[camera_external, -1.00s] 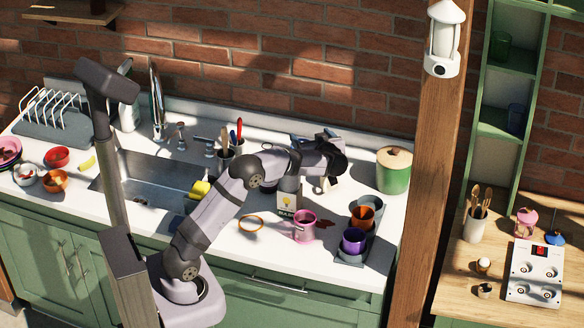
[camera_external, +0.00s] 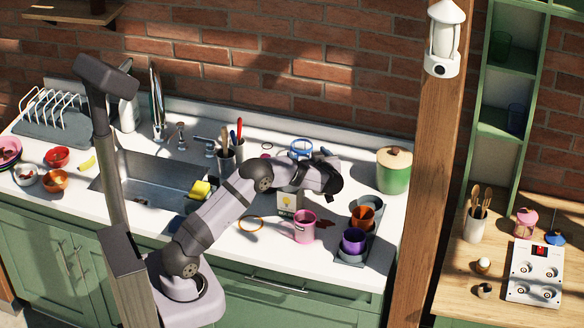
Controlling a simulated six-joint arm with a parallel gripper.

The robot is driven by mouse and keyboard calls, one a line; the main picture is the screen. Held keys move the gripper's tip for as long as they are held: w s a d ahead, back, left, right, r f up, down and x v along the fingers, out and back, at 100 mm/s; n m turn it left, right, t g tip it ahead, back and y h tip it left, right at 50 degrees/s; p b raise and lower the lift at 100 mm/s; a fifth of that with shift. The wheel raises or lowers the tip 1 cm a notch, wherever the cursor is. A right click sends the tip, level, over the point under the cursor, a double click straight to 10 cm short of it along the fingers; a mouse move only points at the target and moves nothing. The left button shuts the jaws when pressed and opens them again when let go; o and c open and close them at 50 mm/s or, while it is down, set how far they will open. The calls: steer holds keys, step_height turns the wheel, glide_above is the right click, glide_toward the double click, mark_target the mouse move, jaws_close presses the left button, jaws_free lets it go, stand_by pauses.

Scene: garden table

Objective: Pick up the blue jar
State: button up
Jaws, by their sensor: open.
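A blue-rimmed round thing (camera_external: 301,147), likely the blue jar, stands at the back of the white counter, near the wall. Its lower part is hidden behind my arm. My gripper (camera_external: 324,168) is at the end of the arm, in front of and a little right of it. The gripper is open; its fingers are mostly hidden by the wrist. I cannot tell how far the fingers are from the jar.
A pink mug (camera_external: 304,228) and a labelled box (camera_external: 287,203) stand in front of the arm. Purple (camera_external: 353,241) and orange (camera_external: 363,217) cups sit at right. A green canister (camera_external: 394,172) stands at the back right. A utensil cup (camera_external: 226,160) is left of the arm.

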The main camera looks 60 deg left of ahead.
mark_target(302, 154)
steer(key=shift+p+x, duration=0.6)
steer(key=shift+x, duration=1.9)
steer(key=c, duration=1.3)
